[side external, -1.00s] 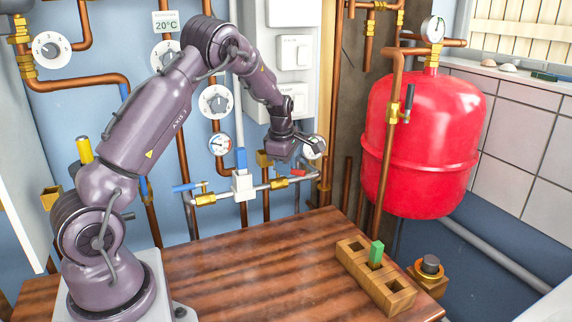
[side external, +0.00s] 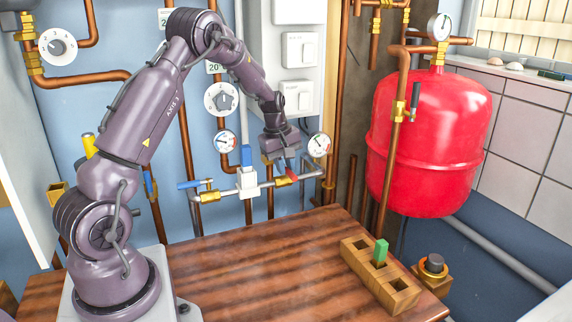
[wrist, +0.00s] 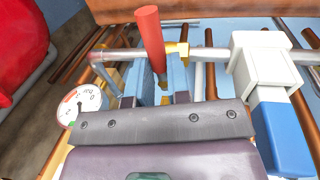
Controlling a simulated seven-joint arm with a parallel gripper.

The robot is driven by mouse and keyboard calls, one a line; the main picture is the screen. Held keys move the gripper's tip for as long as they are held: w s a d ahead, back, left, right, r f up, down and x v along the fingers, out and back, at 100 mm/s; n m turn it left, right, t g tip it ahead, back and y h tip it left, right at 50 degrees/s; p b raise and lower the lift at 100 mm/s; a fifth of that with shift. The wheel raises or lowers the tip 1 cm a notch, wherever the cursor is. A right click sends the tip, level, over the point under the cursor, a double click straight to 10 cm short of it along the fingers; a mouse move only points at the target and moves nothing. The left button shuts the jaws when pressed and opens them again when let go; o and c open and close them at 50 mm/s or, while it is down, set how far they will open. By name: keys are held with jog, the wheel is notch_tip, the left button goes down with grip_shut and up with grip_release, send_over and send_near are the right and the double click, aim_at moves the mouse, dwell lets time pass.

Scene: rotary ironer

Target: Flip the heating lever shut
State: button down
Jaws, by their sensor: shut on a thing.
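The red lever (side external: 290,166) sits on a brass valve at the right part of the horizontal pipe. In the wrist view the red lever (wrist: 149,32) sticks out from the pipe, between my two fingers. My gripper (side external: 286,170) reaches down to the valve from above. In the wrist view my gripper (wrist: 163,88) has one pale blue finger on each side of the lever and is shut on it. The body of my gripper hides part of the lever and valve in the side view.
A white tee with a blue part (side external: 247,182) stands left of the lever, and a blue lever (side external: 190,184) is farther left. A gauge (side external: 319,145) is close on the right. A wooden block with a green peg (side external: 380,252) is on the table.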

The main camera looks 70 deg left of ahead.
dwell(0.6)
jog(key=c, duration=1.1)
grip_release()
jog(key=s+r, duration=0.1)
jog(key=r, duration=0.7)
jog(key=s+r, duration=0.1)
jog(key=r, duration=0.3)
jog(key=shift+s+r, duration=0.3)
jog(key=shift+r, duration=0.1)
jog(key=shift+m, duration=0.3)
jog(key=s+d+r+m+t, duration=0.1)
jog(key=s+d+m, duration=0.4)
jog(key=d, duration=0.4)
jog(key=s+d+r+m+t, duration=0.1)
jog(key=s+d+r+m, duration=0.1)
jog(key=s+d+m, duration=0.4)
jog(key=s+d+r+m+t, duration=0.1)
jog(key=s+d+m, duration=0.5)
jog(key=d, duration=0.6)
jog(key=shift+s+d+r+m, duration=0.25)
jog(key=shift+d+r+m, duration=0.1)
jog(key=shift+r, duration=0.35)
